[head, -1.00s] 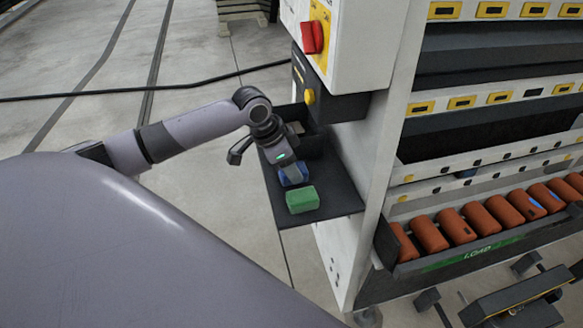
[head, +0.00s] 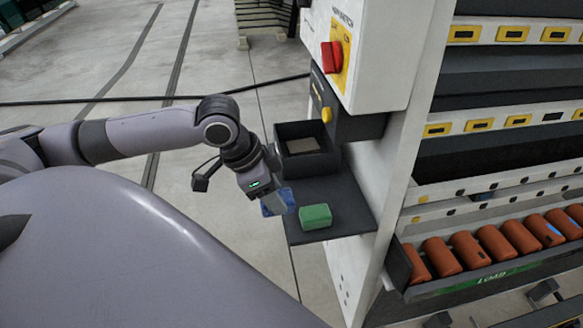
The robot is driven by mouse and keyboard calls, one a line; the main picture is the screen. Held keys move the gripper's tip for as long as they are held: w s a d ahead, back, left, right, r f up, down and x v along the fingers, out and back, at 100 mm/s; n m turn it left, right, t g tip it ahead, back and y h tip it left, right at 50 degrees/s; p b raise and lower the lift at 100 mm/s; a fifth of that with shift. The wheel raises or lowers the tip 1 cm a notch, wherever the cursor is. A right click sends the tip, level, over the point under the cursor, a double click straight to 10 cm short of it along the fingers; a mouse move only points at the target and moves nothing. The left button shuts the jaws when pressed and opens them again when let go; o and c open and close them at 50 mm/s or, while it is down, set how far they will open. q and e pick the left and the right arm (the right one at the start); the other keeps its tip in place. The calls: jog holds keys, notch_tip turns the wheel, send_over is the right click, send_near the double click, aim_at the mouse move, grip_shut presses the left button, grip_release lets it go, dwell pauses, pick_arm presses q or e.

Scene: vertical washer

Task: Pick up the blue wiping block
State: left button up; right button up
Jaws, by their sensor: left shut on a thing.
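The blue wiping block (head: 272,204) shows in the head view at the left edge of the dark side shelf (head: 345,203). My left gripper (head: 276,200) is shut on it from above and hides part of it. Whether the block still touches the shelf, I cannot tell. A green block (head: 315,217) lies on the shelf just right of the blue one. My right gripper is not in view.
An open dark bin (head: 306,147) stands at the back of the shelf. A control box with a red switch (head: 332,55) hangs above. The washer rack (head: 480,160) with several orange cylinders (head: 466,247) is to the right. Floor at left is open.

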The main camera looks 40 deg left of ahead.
pick_arm(q)
jog(key=s, duration=0.8)
jog(key=shift+s+d, duration=0.2)
jog(key=shift+d, duration=0.15)
jog(key=o, duration=0.3)
jog(key=shift+c, duration=0.9)
jog(key=shift+w, duration=0.1)
